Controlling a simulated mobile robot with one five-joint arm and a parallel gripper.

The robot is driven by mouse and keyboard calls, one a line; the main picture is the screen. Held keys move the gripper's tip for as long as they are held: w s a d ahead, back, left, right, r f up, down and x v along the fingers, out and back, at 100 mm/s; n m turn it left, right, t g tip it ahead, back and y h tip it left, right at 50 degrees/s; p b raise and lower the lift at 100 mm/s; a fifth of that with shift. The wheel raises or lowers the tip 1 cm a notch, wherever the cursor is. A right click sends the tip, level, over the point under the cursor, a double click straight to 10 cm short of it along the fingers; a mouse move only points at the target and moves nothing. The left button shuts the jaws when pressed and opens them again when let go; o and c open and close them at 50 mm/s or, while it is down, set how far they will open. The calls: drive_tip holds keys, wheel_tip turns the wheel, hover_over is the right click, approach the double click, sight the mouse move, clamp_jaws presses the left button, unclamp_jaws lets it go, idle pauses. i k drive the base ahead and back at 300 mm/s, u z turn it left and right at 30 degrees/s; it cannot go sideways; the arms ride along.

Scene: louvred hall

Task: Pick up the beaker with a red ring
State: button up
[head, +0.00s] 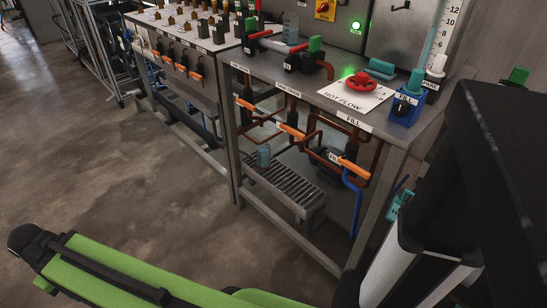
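No red ring can be made out on any vessel. A small clear bluish vessel (291,27), perhaps a beaker, stands upright at the back of the metal bench (262,66), behind a red-handled valve. Another small bluish vessel (264,155) stands on the slatted grate (285,181) below the bench. I cannot tell whether either has a ring. My green arm link crosses the lower left, well apart from both vessels. My gripper is not in view.
Red and green valves (305,55), a HOT FLOW plate with a red handwheel (360,83) and a blue FILL block (406,104) crowd the bench top. Orange-handled pipes (292,131) run beneath. A second bench (190,37) stands at upper left. Concrete floor (110,165) is clear at left.

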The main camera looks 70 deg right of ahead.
sight(262, 149)
drive_tip(key=z, duration=4.95)
drive_tip(key=i, duration=0.1)
drive_tip(key=u, duration=3.05)
drive_tip(key=k, duration=0.9)
drive_tip(key=u, duration=0.15)
drive_tip(key=i, duration=0.9)
drive_tip(key=z, duration=0.4)
drive_tip(key=k, duration=1.05)
drive_tip(key=u, duration=0.35)
drive_tip(key=i, duration=0.5)
